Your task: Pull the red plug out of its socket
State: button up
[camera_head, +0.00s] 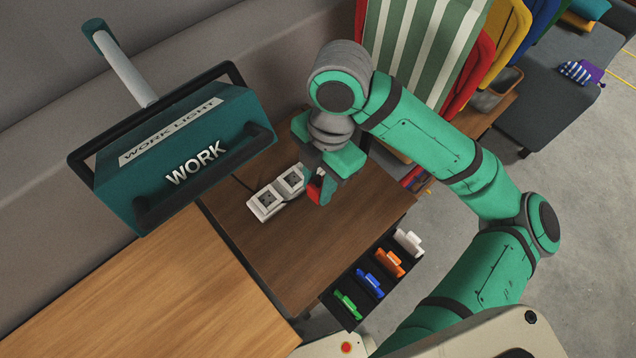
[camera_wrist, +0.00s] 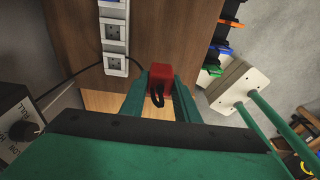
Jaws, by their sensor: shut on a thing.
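The red plug (camera_wrist: 160,76) is between the two green fingers of my gripper (camera_wrist: 160,90) in the wrist view. My gripper is shut on it. A white socket strip (camera_wrist: 115,66) lies on the brown table beyond and to the left, and the plug appears apart from it. The visible sockets on the strip look empty. In the head view, the red plug (camera_head: 315,188) shows at the tips of my gripper (camera_head: 320,186), just right of the socket strip (camera_head: 266,203). My gripper may hide part of the strip's far end there.
A teal work light box (camera_head: 190,155) stands left of the brown table (camera_head: 300,250). A black rack (camera_head: 343,313) with white, orange, blue and green pieces is along the table's right edge. A striped deck chair (camera_head: 420,50) is behind. The table's front middle is clear.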

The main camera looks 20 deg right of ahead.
aim_at(316, 186)
jog(key=shift+r, duration=1.65)
